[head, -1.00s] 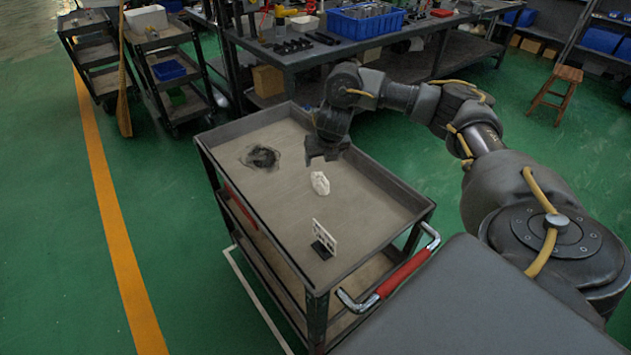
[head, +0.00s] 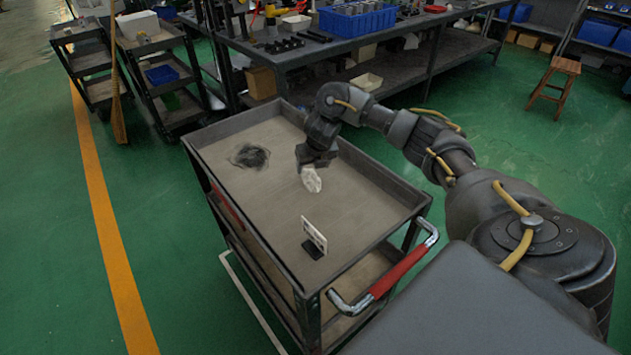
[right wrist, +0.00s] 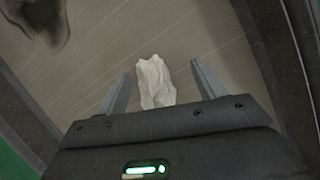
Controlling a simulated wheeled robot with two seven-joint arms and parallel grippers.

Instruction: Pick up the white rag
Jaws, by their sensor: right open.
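The white rag (head: 311,179) is a small crumpled lump on the top tray of the cart (head: 350,228). It also shows in the right wrist view (right wrist: 155,82), between the two fingers. My right gripper (head: 310,165) is just behind and above the rag in the head view. In the right wrist view the gripper (right wrist: 158,88) is open, with a finger on each side of the rag and gaps between. I cannot tell how far its fingertips are above the tray. My left gripper is not in view.
A dark stain or rag-like patch (head: 250,156) lies at the tray's far left. A small white sign on a black base (head: 314,240) stands nearer the front. The tray has a raised rim. A workbench (head: 300,55) stands behind the cart.

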